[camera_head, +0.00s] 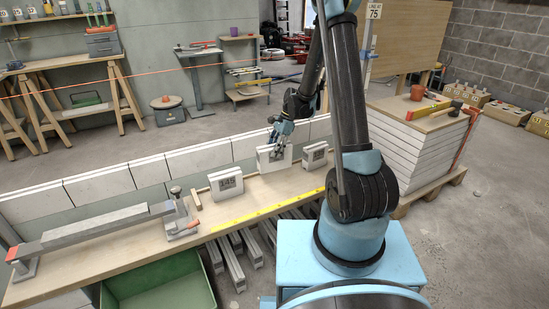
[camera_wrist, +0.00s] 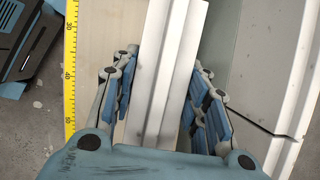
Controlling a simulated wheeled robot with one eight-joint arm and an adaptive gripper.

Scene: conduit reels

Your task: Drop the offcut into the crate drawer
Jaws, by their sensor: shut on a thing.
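My gripper (camera_head: 281,133) is shut on a white offcut (camera_head: 272,160), a short, ridged length of trunking, above the back part of the workbench. In the wrist view, my gripper (camera_wrist: 163,95) has one finger on each side of the offcut (camera_wrist: 160,65). The offcut stands upright, and I cannot tell whether its lower edge touches the bench. Two similar white pieces with dark number labels stand beside it, one to the left (camera_head: 227,183) and one to the right (camera_head: 316,155). A green crate drawer (camera_head: 205,288) is open at the lower left, below the bench top.
The wooden workbench (camera_head: 120,255) carries a grey bar in a clamping fixture (camera_head: 105,228) on its left and a yellow ruler (camera_head: 265,209) along its front edge. Long white lengths (camera_head: 232,265) lie below. White panels (camera_head: 160,165) line the back. A stack of boards (camera_head: 425,145) stands right.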

